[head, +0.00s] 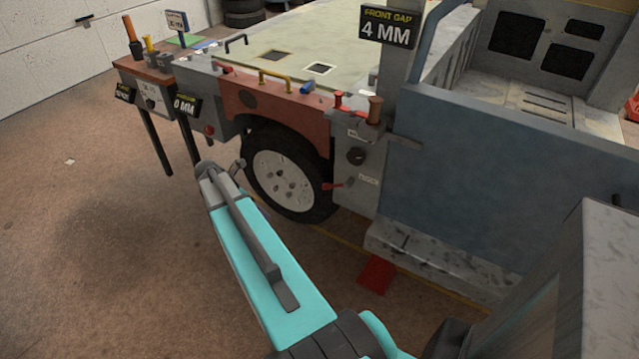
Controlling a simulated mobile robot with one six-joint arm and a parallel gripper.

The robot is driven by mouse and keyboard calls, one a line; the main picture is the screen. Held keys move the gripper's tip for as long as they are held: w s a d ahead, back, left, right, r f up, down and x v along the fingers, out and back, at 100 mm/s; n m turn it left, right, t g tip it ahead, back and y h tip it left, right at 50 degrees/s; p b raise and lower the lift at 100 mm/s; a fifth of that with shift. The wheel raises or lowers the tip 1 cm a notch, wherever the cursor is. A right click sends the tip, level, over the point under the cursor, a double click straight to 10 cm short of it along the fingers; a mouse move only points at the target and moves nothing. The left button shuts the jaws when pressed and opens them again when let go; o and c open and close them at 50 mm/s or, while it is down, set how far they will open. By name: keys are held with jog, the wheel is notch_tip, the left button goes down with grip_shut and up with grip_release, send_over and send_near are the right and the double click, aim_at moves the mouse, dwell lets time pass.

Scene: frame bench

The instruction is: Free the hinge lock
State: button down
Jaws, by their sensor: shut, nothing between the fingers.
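A small lever with a red handle (340,184) sticks out low on the grey post (374,203), beside a small label (368,180) that appears to read LOCK; it may be the hinge lock. A round dark knob (356,156) sits above it. The blue-grey panel (490,190) joins the post at its left edge, with a grey bar (405,142) there. My gripper (236,172) seems to show small and dark at the far end of my teal arm, in front of the wheel and left of the lever, apart from it. It looks shut and empty.
A wheel (288,180) sits under the red fender (275,112). Two red-handled clamps and a brown handle (375,109) stand atop the post. A sign (387,26) reads FRONT GAP 4 MM. A side table (150,72) holds tools.

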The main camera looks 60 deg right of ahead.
aim_at(325, 185)
jog(key=s+d+r+n+g+h+b, duration=0.1)
jog(key=s+d+r+n, duration=0.2)
jog(key=d+r, duration=1)
jog(key=shift+d+r+n+b, duration=0.3)
jog(key=shift+d+n, duration=0.3)
jog(key=shift+d, duration=0.4)
jog(key=shift+f, duration=0.1)
jog(key=p+x, duration=0.1)
jog(key=x, duration=1.3)
jog(key=shift+d, duration=0.1)
